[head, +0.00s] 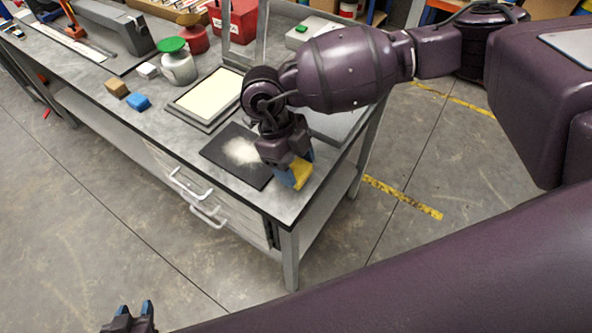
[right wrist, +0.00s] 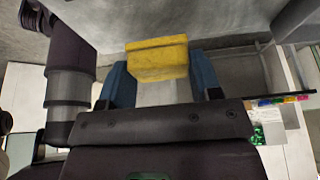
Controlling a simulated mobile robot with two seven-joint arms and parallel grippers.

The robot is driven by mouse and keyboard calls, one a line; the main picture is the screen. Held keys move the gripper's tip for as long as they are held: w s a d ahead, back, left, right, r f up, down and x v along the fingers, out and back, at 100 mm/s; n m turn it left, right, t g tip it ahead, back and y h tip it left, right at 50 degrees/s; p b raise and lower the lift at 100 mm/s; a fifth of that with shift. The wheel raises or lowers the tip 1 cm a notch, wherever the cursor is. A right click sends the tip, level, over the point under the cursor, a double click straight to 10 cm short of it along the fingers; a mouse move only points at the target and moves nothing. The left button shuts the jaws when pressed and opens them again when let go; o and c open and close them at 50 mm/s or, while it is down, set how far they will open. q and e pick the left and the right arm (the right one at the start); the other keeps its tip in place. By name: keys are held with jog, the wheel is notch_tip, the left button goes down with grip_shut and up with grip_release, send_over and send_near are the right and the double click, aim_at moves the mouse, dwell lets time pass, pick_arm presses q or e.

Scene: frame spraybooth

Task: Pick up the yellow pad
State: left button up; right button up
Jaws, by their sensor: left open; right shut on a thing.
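The yellow pad (head: 301,175) is at the front right corner of the workbench, beside a black mat (head: 222,165) with pale dust on it. My right gripper (head: 292,174) points down there and its blue fingers are shut on the pad. The right wrist view shows the yellow pad (right wrist: 157,60) held between the two blue fingertips (right wrist: 160,75). I cannot tell whether the pad touches the bench top. My left gripper (head: 130,312) is open and empty at the bottom left, over the floor, away from the bench.
The floor in front is clear.

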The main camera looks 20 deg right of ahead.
aim_at(295, 167)
notch_tip(295, 167, up, 17)
jog(key=shift+p, duration=0.45)
